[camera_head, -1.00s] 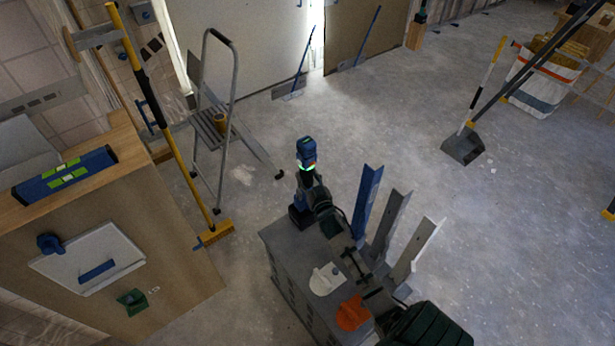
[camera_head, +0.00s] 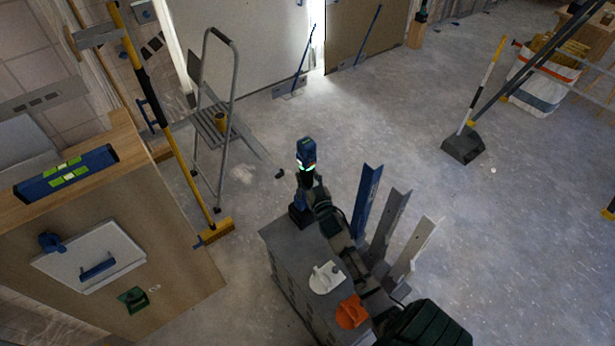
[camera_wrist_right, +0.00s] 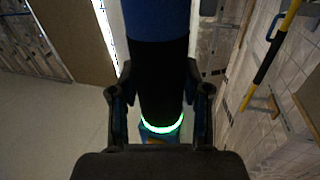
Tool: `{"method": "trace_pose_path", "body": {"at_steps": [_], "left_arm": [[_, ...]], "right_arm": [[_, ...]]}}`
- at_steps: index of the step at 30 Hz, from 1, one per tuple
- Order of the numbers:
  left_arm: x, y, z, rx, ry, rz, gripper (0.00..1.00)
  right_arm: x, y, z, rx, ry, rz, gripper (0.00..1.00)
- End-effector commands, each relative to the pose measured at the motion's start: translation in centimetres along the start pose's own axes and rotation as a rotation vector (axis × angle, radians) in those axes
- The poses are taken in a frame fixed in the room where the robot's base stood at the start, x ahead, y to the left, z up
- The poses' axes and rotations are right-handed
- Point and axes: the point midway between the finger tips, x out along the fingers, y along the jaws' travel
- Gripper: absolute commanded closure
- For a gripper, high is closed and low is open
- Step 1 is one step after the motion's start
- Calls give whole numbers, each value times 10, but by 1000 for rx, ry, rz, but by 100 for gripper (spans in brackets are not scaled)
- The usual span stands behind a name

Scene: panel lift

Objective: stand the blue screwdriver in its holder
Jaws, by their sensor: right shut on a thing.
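The blue screwdriver (camera_head: 306,149) is a blue and black powered tool with a glowing green ring. It stands roughly upright above the far corner of the grey cabinet. My right gripper (camera_head: 308,182) is closed around it. In the right wrist view its black section (camera_wrist_right: 160,75) lies between the two fingers of the gripper (camera_wrist_right: 160,100), with the green ring beyond. A dark blue block (camera_head: 300,216) sits on the cabinet corner below the gripper. It may be the holder; whether the screwdriver touches it is hidden. My left gripper is out of view.
The grey cabinet (camera_head: 290,262) also carries a white piece (camera_head: 325,279) and an orange piece (camera_head: 351,313). Blue, grey and pale upright profiles (camera_head: 366,200) stand along its right side, close to my arm. A stepladder (camera_head: 232,95) and yellow broom (camera_head: 180,150) stand left.

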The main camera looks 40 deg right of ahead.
Motion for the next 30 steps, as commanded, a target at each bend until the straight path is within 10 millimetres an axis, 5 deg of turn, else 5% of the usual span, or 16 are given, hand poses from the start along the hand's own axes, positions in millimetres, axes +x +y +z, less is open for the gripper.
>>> {"method": "trace_pose_path", "body": {"at_steps": [30], "left_arm": [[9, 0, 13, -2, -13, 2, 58]], "right_arm": [[1, 0, 17, 1, 7, -1, 100]]}}
